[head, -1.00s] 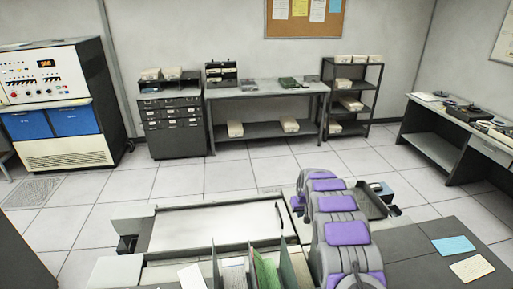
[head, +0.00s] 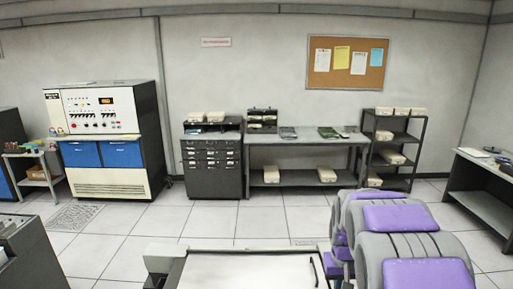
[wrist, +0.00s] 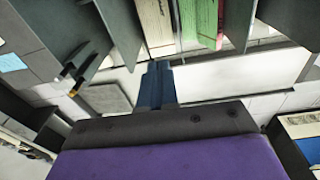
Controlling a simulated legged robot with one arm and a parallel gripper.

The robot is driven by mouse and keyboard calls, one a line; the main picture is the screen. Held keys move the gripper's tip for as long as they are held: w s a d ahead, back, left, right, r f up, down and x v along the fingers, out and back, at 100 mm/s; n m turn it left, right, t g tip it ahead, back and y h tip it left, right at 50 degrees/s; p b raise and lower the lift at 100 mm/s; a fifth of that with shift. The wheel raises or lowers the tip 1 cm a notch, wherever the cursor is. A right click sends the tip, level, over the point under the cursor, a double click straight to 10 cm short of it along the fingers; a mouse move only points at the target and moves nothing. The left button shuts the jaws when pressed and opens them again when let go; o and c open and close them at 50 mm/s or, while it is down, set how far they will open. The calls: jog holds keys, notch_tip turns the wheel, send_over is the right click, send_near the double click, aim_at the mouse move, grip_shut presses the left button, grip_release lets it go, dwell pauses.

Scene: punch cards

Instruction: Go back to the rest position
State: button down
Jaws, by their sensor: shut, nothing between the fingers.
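My gripper (wrist: 157,85) shows in the wrist view as narrow blue fingers beyond my dark and purple wrist housing. The fingers are together with nothing between them. They point toward a white panel (wrist: 225,80). Behind the panel, at the top, are upright dark dividers (wrist: 205,45), a green card or folder (wrist: 197,15) and a cream one (wrist: 155,22). In the head view my grey arm with purple pads fills the lower right, and its fingertips cannot be made out. The white panel (head: 245,270) also shows at the bottom of the head view.
A console with blue panels (head: 108,130) stands at the left, beside a dark drawer cabinet (head: 211,165). A grey workbench (head: 300,140) and a shelf rack (head: 398,140) line the back wall. Another table (head: 485,200) is at the right. The tiled floor (head: 190,220) between is clear.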

jog(key=s+a+r+g, duration=0.1)
jog(key=s+a, duration=0.2)
jog(key=s, duration=0.9)
jog(key=s+a+r+g, duration=0.1)
jog(key=s+a+r, duration=0.15)
jog(key=s, duration=0.85)
jog(key=s+a+r+g, duration=0.1)
jog(key=s+a, duration=0.2)
jog(key=s, duration=0.9)
notch_tip(320, 180, down, 18)
jog(key=b, duration=1.7)
jog(key=shift+w+r+n+y, duration=0.15)
jog(key=shift+r+n+y, duration=0.1)
jog(key=shift+n+y, duration=0.05)
jog(key=shift+a, duration=0.1)
